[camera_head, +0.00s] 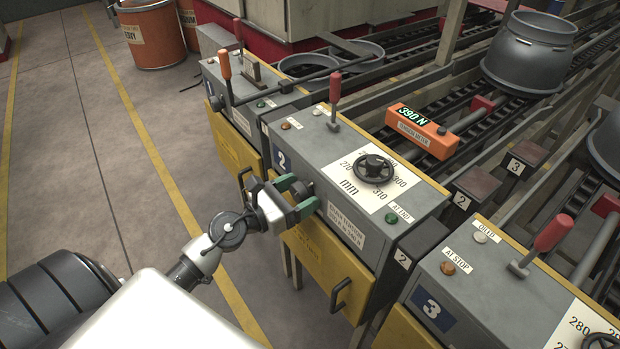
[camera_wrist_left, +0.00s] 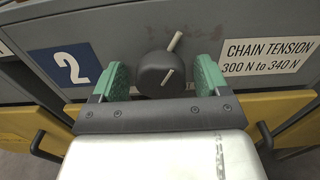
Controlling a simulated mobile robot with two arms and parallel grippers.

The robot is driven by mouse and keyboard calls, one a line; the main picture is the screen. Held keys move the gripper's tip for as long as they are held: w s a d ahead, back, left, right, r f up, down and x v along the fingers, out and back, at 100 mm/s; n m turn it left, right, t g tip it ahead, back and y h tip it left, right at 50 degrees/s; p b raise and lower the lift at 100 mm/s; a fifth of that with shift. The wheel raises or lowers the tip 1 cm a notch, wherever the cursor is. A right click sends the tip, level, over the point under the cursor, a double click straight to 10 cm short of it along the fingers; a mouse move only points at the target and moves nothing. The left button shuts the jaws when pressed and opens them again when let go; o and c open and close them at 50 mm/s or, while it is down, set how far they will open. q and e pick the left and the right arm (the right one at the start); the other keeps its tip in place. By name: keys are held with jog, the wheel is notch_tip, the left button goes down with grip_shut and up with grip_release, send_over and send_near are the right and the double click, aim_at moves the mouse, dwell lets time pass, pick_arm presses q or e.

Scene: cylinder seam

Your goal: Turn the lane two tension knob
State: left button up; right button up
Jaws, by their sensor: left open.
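The lane two tension knob (camera_wrist_left: 160,74) is dark and round with a pale pointer line, on the grey front of the lane two cabinet (camera_head: 350,140). It also shows in the head view (camera_head: 302,190). My left gripper (camera_head: 298,196) is open, its green fingers on either side of the knob; in the left wrist view (camera_wrist_left: 160,82) small gaps seem to show, and contact cannot be told. A label (camera_wrist_left: 262,56) beside the knob reads "CHAIN TENSION 300 N to 340 N". The orange tension meter (camera_head: 422,131) on the cabinet's far side reads 390 N. My right gripper is out of view.
A handwheel (camera_head: 375,170) with an mm scale and a red-handled lever (camera_head: 334,102) are on the cabinet top. Yellow drawers with black handles (camera_head: 340,294) are below the knob. The lane three cabinet (camera_head: 470,280) stands at right. Open floor (camera_head: 90,150) lies at left.

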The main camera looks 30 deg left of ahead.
pick_arm(q)
jog(key=shift+w+d, duration=0.1)
jog(key=shift+r, duration=0.1)
jog(key=shift+c, duration=0.4)
jog(key=c, duration=0.8)
